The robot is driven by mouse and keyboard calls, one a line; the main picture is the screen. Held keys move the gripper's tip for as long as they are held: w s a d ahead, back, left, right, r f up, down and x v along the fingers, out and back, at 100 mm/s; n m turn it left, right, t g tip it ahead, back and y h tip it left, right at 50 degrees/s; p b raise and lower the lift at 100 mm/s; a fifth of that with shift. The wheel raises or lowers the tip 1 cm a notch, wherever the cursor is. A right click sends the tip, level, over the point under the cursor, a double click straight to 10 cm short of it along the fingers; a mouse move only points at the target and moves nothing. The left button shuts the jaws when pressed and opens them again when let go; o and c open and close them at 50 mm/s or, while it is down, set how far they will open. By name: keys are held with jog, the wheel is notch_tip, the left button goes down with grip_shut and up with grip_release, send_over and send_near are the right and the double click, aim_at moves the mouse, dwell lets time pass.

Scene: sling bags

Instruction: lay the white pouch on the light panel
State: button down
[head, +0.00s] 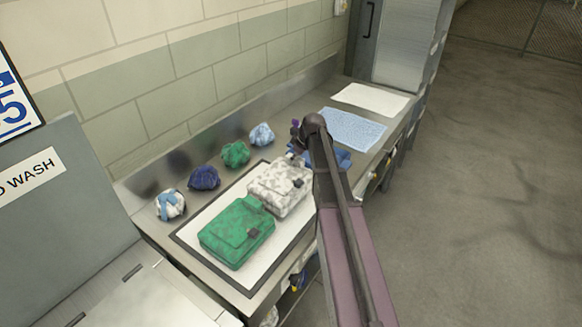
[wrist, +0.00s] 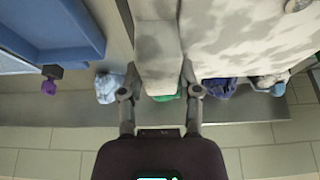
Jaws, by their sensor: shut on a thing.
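The white pouch (head: 280,187), mottled with grey, is over the far part of the light panel (head: 288,238), behind the green pouch (head: 236,233). I cannot tell whether its underside touches the panel. My gripper (wrist: 160,92) is shut on a narrow raised part of the white pouch (wrist: 155,45), with one finger on each side in the wrist view. In the head view my arm hides the pouch's right edge and most of the gripper. The panel has a white face and a dark border.
A blue bag (head: 340,157) lies partly behind my arm, beyond the white pouch. Bundles in white-blue (head: 170,205), dark blue (head: 204,178), green (head: 236,154) and light blue (head: 262,135) line the wall side. A blue cloth (head: 352,128) and white cloth (head: 370,98) lie farther back.

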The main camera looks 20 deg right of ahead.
jog(key=shift+a, duration=0.2)
jog(key=shift+w+a, duration=0.15)
jog(key=shift+a, duration=0.05)
jog(key=shift+b+x, duration=1)
jog(key=shift+x, duration=0.05)
jog(key=shift+a+f+b, duration=0.15)
jog(key=shift+f+b, duration=0.7)
jog(key=shift+c, duration=1.5)
grip_release()
jog(key=shift+s+r, duration=0.15)
jog(key=shift+s, duration=0.05)
